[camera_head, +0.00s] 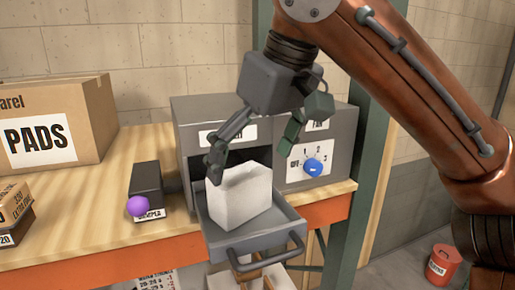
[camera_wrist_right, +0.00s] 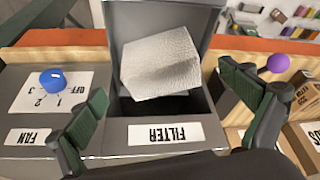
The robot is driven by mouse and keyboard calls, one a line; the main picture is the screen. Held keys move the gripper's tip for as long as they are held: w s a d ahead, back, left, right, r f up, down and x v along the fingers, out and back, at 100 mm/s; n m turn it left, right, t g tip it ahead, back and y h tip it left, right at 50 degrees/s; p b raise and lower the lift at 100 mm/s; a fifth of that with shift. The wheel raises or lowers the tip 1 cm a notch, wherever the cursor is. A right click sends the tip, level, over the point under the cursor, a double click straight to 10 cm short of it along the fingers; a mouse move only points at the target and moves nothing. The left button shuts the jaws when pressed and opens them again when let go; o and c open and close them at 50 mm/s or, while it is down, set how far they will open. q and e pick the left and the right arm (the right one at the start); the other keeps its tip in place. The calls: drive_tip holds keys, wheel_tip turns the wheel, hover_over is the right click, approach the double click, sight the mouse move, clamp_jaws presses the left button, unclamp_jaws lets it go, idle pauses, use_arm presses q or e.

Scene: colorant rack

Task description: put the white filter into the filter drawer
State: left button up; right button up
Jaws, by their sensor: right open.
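The white filter (camera_head: 240,196) is a pale, textured block. It sits tilted in the pulled-out filter drawer (camera_head: 255,240), and I cannot tell whether it rests flat on the drawer floor. In the right wrist view the filter (camera_wrist_right: 160,65) lies askew across the drawer, with the dark opening behind the FILTER label (camera_wrist_right: 166,133) below it. My right gripper (camera_head: 250,160) is open and empty above the filter, its fingers spread to either side and apart from it. In the right wrist view its fingers (camera_wrist_right: 165,105) frame the drawer. My left gripper is not in view.
A grey cabinet (camera_head: 340,150) holds the drawer and a FAN panel with a blue knob (camera_head: 313,168). A small dark box (camera_head: 147,183) with a purple ball (camera_head: 138,206) stands left of the drawer. A PADS carton (camera_head: 60,130) is further left. A green post (camera_head: 366,200) stands right.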

drive_tip(key=shift+p+v, duration=0.3)
drive_tip(key=shift+v, duration=1.5)
